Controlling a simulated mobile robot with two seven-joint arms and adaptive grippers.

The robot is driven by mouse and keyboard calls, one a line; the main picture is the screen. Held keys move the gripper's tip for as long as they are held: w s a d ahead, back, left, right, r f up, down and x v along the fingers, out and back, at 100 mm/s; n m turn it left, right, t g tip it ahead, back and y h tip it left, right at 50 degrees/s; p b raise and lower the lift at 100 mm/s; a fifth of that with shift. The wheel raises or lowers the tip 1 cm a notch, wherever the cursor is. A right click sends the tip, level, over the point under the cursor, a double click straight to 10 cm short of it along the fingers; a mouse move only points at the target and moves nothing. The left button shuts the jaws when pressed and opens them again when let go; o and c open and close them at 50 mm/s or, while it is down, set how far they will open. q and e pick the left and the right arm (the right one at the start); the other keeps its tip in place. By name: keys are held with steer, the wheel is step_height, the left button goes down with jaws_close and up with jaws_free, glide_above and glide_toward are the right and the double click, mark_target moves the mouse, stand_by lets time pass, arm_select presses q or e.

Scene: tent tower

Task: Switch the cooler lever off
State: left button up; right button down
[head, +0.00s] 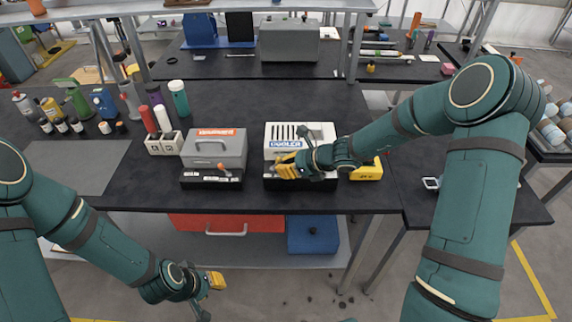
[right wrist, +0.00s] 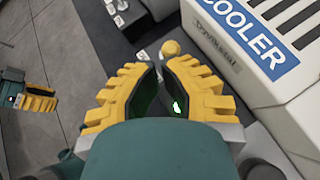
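The cooler (head: 300,132) is a white box with dark vent slots and a blue COOLER label, on a black base on the table. In the right wrist view its labelled face (right wrist: 255,45) fills the upper right. A round yellow knob (right wrist: 170,48), apparently the lever's, shows just beyond my right fingertips; its shaft and setting are not clear. My right gripper (head: 281,168) is in front of the cooler's lower left; in the wrist view its fingertips (right wrist: 158,66) nearly meet, with nothing seen between them. My left gripper (head: 216,281) hangs low before the table; its opening is unclear.
A grey box (head: 215,148) with a red label stands left of the cooler, and a yellow object (head: 367,170) to its right. Bottles and a white holder (head: 164,144) stand further left. A red drawer (head: 205,222) and blue box (head: 313,235) sit below the tabletop.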

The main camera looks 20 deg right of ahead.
steer(key=shift+a+r+h+p, duration=0.2)
steer(key=shift+r+h+p, duration=0.1)
steer(key=shift+h+p, duration=0.15)
steer(key=shift+w+a+r+g+h+p, duration=0.15)
steer(key=shift+a+g+h+p, duration=0.2)
steer(key=shift+h+p, duration=0.35)
steer(key=shift+n+h, duration=0.25)
steer(key=shift+n, duration=0.05)
steer(key=shift+w+a+r, duration=0.1)
steer(key=shift+a+r, duration=0.05)
steer(key=shift+a, duration=0.2)
steer(key=shift+w+a+r, duration=0.15)
steer(key=shift+a, duration=0.35)
stand_by(1.5)
steer(key=shift+r, duration=0.1)
steer(key=shift+r+p, duration=0.75)
steer(key=shift+f, duration=0.1)
